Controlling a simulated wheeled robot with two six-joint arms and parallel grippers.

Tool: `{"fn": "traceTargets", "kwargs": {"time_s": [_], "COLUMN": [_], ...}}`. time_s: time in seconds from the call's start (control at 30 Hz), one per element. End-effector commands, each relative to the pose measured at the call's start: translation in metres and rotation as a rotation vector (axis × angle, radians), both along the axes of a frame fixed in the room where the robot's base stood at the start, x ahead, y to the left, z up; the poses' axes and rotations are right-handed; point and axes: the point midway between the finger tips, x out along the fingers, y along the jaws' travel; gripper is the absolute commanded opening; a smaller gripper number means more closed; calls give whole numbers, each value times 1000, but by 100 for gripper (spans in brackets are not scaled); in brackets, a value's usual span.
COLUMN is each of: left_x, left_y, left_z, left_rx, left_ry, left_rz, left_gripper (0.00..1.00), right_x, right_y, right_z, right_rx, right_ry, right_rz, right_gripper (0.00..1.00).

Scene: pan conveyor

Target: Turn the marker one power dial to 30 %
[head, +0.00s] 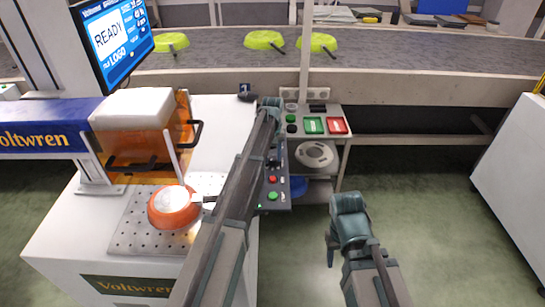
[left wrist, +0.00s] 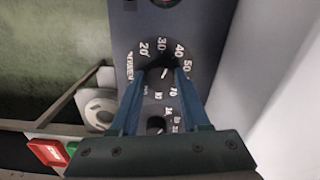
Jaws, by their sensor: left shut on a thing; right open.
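The power dial (left wrist: 160,76) is a dark round knob on the grey-blue control panel (left wrist: 195,22), inside a ring of white numbers including 20, 30, 40, 50 and 70. My left gripper (left wrist: 160,72) has its fingers on either side of this knob, shut on it. A short white line on the knob slants up and right, roughly toward 30 to 40; the exact reading is unclear. In the head view my left gripper (head: 273,153) is over the panel (head: 279,190), and my forearm hides part of it. My right gripper (head: 332,248) is open and empty above the floor.
A second dial (left wrist: 157,124) sits close below the gripped one. Red and green buttons (head: 272,187) are on the panel. An orange pan (head: 172,207) lies on the perforated plate. A side table (head: 341,139) with green and red trays stands behind.

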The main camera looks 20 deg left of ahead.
Motion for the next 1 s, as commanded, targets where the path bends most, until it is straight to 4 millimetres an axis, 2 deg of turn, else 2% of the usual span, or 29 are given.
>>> {"fn": "traceTargets", "kwargs": {"time_s": [0.2, 0.5, 1.0], "left_x": [0, 0, 0], "left_y": [0, 0, 0], "left_z": [0, 0, 0], "left_rx": [0, 0, 0], "left_ry": [0, 0, 0], "left_rz": [171, 329, 397], "left_gripper": [0, 0, 0], "right_x": [0, 0, 0], "right_y": [0, 0, 0], "right_z": [0, 0, 0], "right_rx": [0, 0, 0], "right_ry": [0, 0, 0], "right_rz": [0, 0, 0], "right_gripper": [50, 50, 50]}}
